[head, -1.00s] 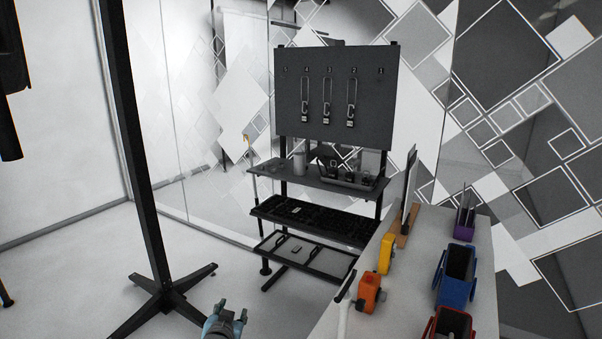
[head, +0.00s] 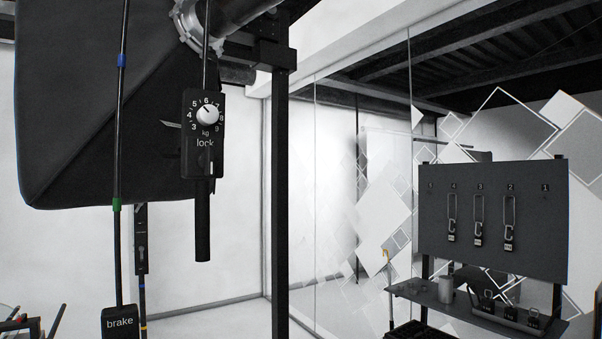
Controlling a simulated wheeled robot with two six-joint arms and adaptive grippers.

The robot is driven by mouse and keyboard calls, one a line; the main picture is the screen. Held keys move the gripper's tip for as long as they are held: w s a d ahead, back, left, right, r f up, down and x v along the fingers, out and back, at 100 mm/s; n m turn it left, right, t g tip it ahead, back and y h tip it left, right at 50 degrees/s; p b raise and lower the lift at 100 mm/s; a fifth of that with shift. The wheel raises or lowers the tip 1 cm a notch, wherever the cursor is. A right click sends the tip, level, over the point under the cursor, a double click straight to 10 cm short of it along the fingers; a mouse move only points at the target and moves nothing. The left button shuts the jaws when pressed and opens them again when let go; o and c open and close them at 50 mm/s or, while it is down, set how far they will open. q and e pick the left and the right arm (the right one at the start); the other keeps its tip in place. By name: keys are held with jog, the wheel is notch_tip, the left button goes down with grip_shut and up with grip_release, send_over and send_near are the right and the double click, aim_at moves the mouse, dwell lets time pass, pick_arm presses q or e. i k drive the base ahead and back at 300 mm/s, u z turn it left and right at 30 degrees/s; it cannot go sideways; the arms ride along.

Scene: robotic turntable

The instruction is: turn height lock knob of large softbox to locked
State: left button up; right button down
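The large softbox (head: 90,100) is a big black fabric box at the upper left of the head view. In front of its right edge hangs a black control box (head: 203,135) on a thin rod. The box carries a white dial knob (head: 207,115) with numbers from 3 to 9 and "kg" under it. Below that is the word "lock" and a small dark control with a white mark (head: 211,168). I cannot tell its setting for sure. A black handle (head: 203,220) hangs under the box. Neither of my grippers is in view.
A thin rod with a "brake" box (head: 120,321) stands at the left. A dark vertical post (head: 280,180) stands right of the control box. A pegboard (head: 492,215) with hanging clamps and a shelf (head: 470,311) are at the right. Some loose items show at the bottom left.

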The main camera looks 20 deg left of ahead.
aim_at(208, 161)
jog(key=u, duration=0.8)
jog(key=k, duration=1.2)
jog(key=z, duration=0.45)
jog(key=i, duration=0.8)
jog(key=z, duration=0.3)
